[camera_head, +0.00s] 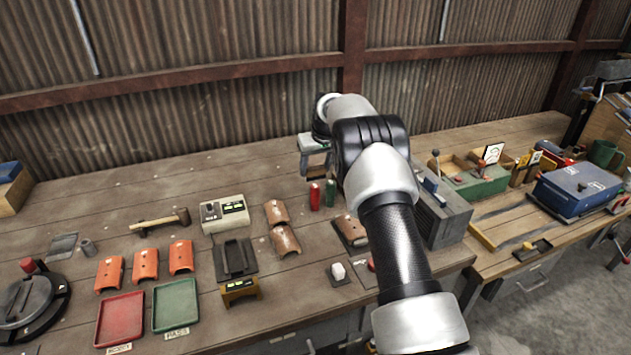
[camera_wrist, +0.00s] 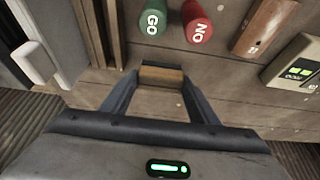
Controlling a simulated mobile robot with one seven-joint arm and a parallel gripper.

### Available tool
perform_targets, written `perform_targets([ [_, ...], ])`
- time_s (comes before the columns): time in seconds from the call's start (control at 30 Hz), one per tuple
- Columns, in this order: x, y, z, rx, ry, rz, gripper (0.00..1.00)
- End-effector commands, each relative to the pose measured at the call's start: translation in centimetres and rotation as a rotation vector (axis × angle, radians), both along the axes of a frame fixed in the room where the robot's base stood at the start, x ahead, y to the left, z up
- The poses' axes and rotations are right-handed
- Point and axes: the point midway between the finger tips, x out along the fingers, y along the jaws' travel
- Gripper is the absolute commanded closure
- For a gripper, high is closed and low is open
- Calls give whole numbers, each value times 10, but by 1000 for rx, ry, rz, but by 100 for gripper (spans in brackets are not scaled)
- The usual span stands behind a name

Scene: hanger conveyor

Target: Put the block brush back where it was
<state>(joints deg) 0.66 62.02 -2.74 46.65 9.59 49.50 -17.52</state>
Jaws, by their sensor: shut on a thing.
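The block brush (camera_wrist: 162,77), a small block with a tan wooden side and a dark edge, is between the fingertips of my gripper (camera_wrist: 160,86) in the wrist view. My gripper is shut on it. In the head view my gripper (camera_head: 317,165) is over the back middle of the bench, behind the red and green cylinders. The brush cannot be made out clearly there. In the wrist view bare bench planks show around the brush; I cannot tell whether it touches them.
A green GO cylinder (camera_wrist: 152,22) and a red NO cylinder (camera_wrist: 196,24) stand close to the brush. A grey cabinet (camera_head: 440,215) is right of my gripper, partly behind my arm. Rusty curved pieces (camera_head: 276,212) and a display box (camera_head: 224,215) lie left. The back left bench is clear.

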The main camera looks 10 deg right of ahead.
Motion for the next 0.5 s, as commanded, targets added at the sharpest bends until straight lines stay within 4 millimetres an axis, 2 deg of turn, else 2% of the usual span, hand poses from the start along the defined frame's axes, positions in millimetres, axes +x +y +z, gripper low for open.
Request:
perform_targets([
  [0.3,-1,0,-45,-1,3,1,64],
  [0.5,0,0,-49,-1,-1,1,64],
])
